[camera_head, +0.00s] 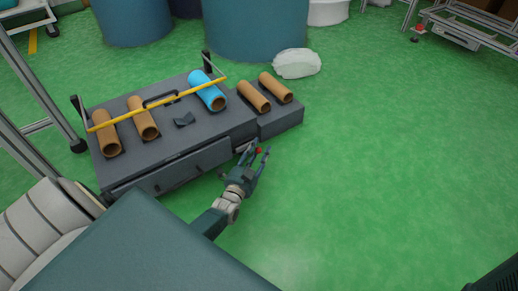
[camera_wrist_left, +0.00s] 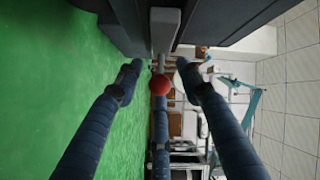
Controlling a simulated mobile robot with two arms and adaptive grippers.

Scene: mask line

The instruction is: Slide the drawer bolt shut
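The grey bench (camera_head: 195,133) stands left of centre in the head view, with the drawer front (camera_head: 172,174) along its near side. The drawer bolt (camera_wrist_left: 165,28) shows as a light grey block with a short rod, and it also shows small near the bench's right corner (camera_head: 241,146). The rod ends in a red knob (camera_wrist_left: 160,85). My left gripper (camera_head: 260,152) is open at that corner. In the left wrist view its blue fingers stand on either side of the knob, with gaps visible. A third finger lies beyond the knob. My right gripper is not recognisable.
Brown tubes (camera_head: 143,119) and a blue tube (camera_head: 207,93) lie on the bench under a raised yellow bar (camera_head: 160,104). A white bag (camera_head: 297,63) lies behind the bench. Large blue drums (camera_head: 254,28) stand at the back. Green floor to the right is clear.

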